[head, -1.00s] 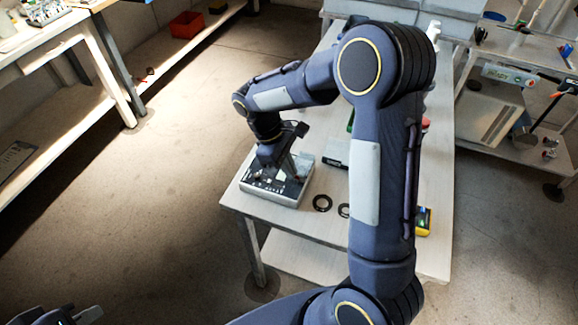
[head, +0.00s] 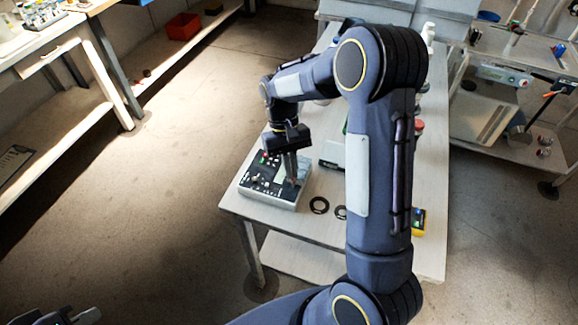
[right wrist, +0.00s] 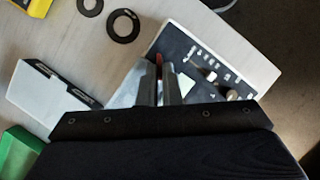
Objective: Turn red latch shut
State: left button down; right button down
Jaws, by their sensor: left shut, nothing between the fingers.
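The control box (head: 248,190) has a dark panel with knobs and a light edge; it sits at the table's left front. My right gripper (head: 292,180) points down over the right part of its panel. In the right wrist view the box (right wrist: 262,72) lies beyond the fingers (right wrist: 158,72), which are close together with a narrow gap. A small red part, likely the red latch (right wrist: 158,59), shows at the fingertips; whether they grip it is unclear. The fingers and arm hide the latch in the head view. My left gripper (head: 84,317) is shut and empty at the bottom left, away from the table.
Two black rings (head: 319,205) lie right of the box on the table (head: 318,228). A white-and-black case (right wrist: 48,95) and a green object (right wrist: 20,150) are near the gripper. A yellow device (head: 419,222) is at the right edge. My right arm hides the table's middle.

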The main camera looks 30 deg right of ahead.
jog(key=m, duration=0.2)
jog(key=d+m+y, duration=0.1)
jog(key=m, duration=0.1)
jog(key=shift+s+r+m+t+y, duration=0.1)
jog(key=shift+m+t+y, duration=0.2)
jog(key=shift+t, duration=0.1)
jog(key=shift+s+d+m+t+y+p, duration=0.1)
jog(key=shift+m+t+y+p, duration=0.1)
jog(key=shift+m, duration=0.6)
jog(key=shift+s+d+m+t+y+p, duration=0.1)
jog(key=shift+m+t+y, duration=0.1)
jog(key=shift+m, duration=0.9)
jog(key=c, duration=1.6)
grip_release()
jog(key=v, duration=0.7)
jog(key=shift+d+r+b, duration=0.15)
jog(key=shift+r+b, duration=0.15)
